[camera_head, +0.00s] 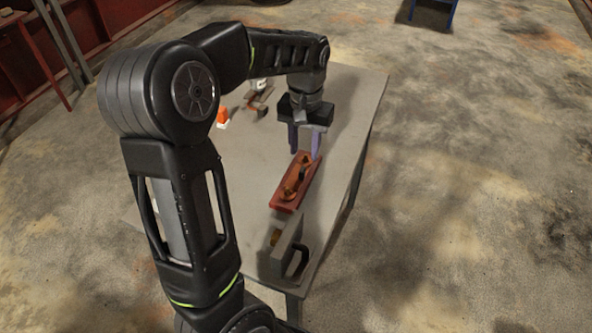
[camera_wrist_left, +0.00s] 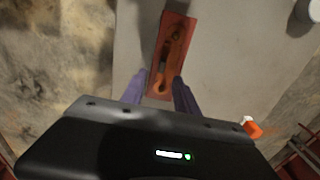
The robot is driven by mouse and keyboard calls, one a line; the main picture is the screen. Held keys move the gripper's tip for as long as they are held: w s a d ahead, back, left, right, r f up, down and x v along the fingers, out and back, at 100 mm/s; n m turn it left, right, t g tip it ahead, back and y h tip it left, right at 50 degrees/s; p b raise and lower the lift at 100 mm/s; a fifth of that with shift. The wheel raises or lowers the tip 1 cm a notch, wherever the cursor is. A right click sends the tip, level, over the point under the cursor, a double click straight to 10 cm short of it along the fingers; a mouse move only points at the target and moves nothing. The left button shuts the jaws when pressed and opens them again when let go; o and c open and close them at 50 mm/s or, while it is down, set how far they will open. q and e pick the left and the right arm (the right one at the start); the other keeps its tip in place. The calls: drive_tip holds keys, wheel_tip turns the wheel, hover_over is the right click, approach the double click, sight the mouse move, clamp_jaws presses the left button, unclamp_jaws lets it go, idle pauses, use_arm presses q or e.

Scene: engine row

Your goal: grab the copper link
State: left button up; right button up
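A long red tray (camera_head: 277,203) lies on the grey table below my left gripper (camera_head: 304,152). Brownish, copper-coloured pieces (camera_head: 290,191) lie inside it, and they also show in the left wrist view (camera_wrist_left: 174,40). I cannot tell for sure which of them is the copper link. In the left wrist view the two purple fingers of my left gripper (camera_wrist_left: 160,86) are apart, with the near end of the tray between them in the picture. The gripper is open and empty, above the tray. My right gripper is in neither view.
A grey bracket-like block (camera_head: 284,250) stands on the table's near end. An orange and white bottle (camera_head: 222,117) stands to the left, and it shows in the left wrist view (camera_wrist_left: 252,128). The table (camera_head: 245,160) has bare room left of the tray.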

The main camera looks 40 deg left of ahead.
sight(302, 169)
use_arm(q)
drive_tip(key=shift+a+f, duration=0.15)
drive_tip(key=shift+f, duration=1.25)
drive_tip(key=shift+s+f+p, duration=0.1)
drive_tip(key=shift+f+p, duration=0.7)
drive_tip(key=shift+f, duration=1.8)
drive_tip(key=shift+c, duration=0.3)
clamp_jaws()
